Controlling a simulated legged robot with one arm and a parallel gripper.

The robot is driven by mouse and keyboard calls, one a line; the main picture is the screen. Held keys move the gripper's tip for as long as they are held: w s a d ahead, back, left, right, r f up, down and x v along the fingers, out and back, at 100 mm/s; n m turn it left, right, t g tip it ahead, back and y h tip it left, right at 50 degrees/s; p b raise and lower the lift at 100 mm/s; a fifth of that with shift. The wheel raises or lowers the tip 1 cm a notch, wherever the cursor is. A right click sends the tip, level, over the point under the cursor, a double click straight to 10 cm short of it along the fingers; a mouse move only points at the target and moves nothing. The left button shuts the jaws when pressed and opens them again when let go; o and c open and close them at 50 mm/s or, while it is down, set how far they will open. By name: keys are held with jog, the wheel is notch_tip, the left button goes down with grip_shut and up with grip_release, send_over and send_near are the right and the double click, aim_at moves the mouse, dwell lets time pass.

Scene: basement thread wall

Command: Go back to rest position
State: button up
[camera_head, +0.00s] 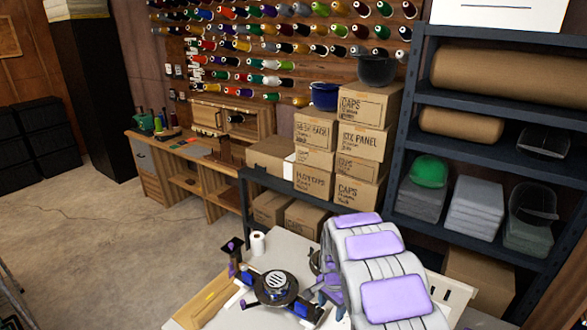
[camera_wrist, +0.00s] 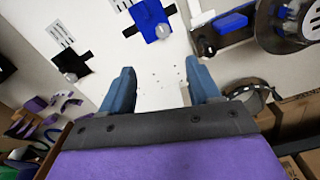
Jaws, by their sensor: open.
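My gripper (camera_wrist: 160,80) is open in the wrist view. Its two blue fingers are spread apart with only a white surface visible between them. In the head view my arm, with its purple pads, reaches over the white table (camera_head: 290,246). The gripper end is low beside the arm and largely hidden, so its distance from the table is hard to tell. A dark round device (camera_head: 274,287) with a striped disc stands just left of it. The device also shows at the upper right of the wrist view (camera_wrist: 290,22).
A white roll (camera_head: 258,243) stands on the table. Stacked cap boxes (camera_head: 313,158) are behind it. A dark metal shelf (camera_head: 480,95) with rolls and caps stands close on the right. Thread spools (camera_head: 270,48) cover the back wall. Open concrete floor (camera_head: 90,235) lies on the left.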

jog(key=s+d+r+n, duration=0.1)
jog(key=s+r+n, duration=0.3)
jog(key=s+r, duration=1.25)
jog(key=s+r+n, duration=0.3)
jog(key=s, duration=0.9)
jog(key=s+a+r+n+g, duration=0.1)
jog(key=s+r+n, duration=0.2)
jog(key=s, duration=1)
jog(key=shift+r+g, duration=0.3)
jog(key=shift+r, duration=0.15)
jog(key=shift+s, duration=0.1)
